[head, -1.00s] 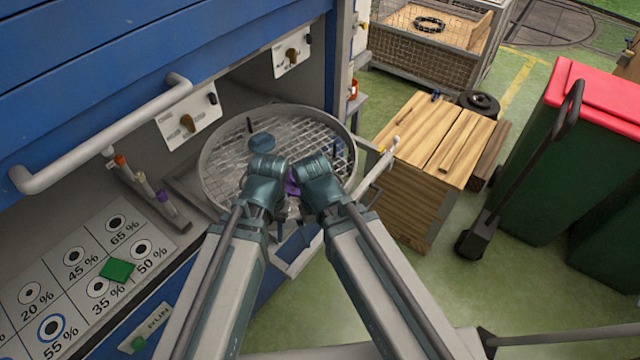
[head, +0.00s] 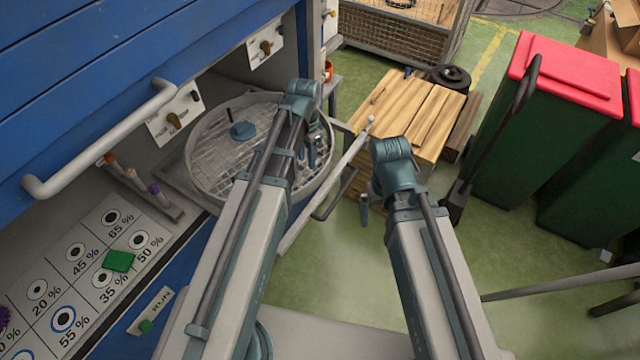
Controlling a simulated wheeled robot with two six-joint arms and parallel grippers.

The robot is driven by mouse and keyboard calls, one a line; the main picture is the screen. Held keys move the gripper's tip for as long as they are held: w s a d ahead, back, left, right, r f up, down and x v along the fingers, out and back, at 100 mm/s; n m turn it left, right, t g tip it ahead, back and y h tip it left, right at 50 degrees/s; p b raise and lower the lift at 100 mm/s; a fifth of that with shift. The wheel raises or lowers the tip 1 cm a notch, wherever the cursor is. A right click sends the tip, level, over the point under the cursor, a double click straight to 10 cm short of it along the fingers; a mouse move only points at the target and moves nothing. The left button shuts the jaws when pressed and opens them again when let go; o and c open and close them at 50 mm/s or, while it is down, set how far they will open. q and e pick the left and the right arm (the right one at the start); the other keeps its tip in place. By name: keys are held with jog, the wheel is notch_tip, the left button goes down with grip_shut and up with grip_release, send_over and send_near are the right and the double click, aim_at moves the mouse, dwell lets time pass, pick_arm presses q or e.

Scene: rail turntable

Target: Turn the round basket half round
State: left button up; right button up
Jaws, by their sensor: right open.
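The round basket (head: 212,150) is a grey wire-mesh basket with a solid rim. It sits in the opening of the blue machine, left of centre. A teal disc (head: 243,130) lies in it on the left, with a dark upright pin beside it. My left gripper (head: 312,158) points down at the basket's right part, inside or over the rim. My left arm hides the middle of the basket, and the jaws are too small to read. My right gripper (head: 364,208) is open and hangs outside the basket, to its right, over the floor.
A pale bar with a ball end (head: 371,120) slants between the basket and my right arm. A wooden crate (head: 420,115) and a green bin with red lid (head: 540,120) stand at right. A marked panel (head: 75,265) with a green block (head: 118,261) lies at lower left.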

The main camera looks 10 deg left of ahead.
aim_at(308, 184)
pick_arm(q)
notch_tip(308, 184, down, 14)
jog(key=b, duration=1.4)
jog(key=shift+r, duration=0.1)
jog(key=shift+c, duration=0.3)
grip_shut()
dwell(0.4)
